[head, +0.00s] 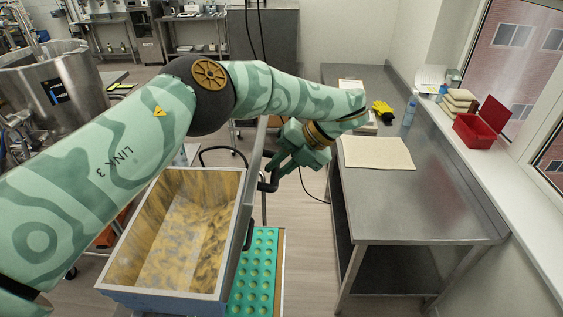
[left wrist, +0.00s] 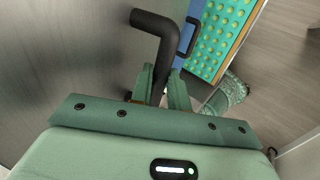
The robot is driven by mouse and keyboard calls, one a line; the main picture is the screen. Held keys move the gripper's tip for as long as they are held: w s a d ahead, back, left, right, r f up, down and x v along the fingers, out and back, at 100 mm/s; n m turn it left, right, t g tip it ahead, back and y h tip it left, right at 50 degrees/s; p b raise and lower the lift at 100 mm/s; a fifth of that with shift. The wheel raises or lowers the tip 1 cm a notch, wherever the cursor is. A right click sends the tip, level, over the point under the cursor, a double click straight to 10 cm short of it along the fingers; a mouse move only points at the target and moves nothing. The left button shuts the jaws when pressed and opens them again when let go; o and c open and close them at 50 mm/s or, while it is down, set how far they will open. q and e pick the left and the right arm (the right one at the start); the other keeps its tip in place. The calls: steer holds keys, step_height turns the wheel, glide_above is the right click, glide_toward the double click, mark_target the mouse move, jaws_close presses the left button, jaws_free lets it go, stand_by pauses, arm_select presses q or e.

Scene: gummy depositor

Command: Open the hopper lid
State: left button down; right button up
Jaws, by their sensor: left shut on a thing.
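The hopper (head: 112,277) is an open-topped box with grey rims, and its inside (head: 190,235) shows yellow-brown stains. A flat metal panel, seemingly its lid (head: 254,152), stands steeply along the hopper's right side, seen nearly edge-on. In the left wrist view its broad grey face (left wrist: 60,60) fills the left. A black bent handle (left wrist: 160,22) sticks out from it. My left gripper (head: 272,170) is shut on this handle, with its fingers (left wrist: 165,88) on either side of the handle's lower part. My right gripper is not in view.
A green tray with round cavities (head: 254,270) lies right of the hopper, below the panel. A steel table (head: 440,200) with a cream mat (head: 378,153) stands to the right. Floor shows between tray and table. A steel kettle (head: 55,90) stands at the back left.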

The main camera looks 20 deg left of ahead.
arm_select(q)
steer(key=shift+s+f, duration=0.15)
steer(key=shift+f, duration=0.2)
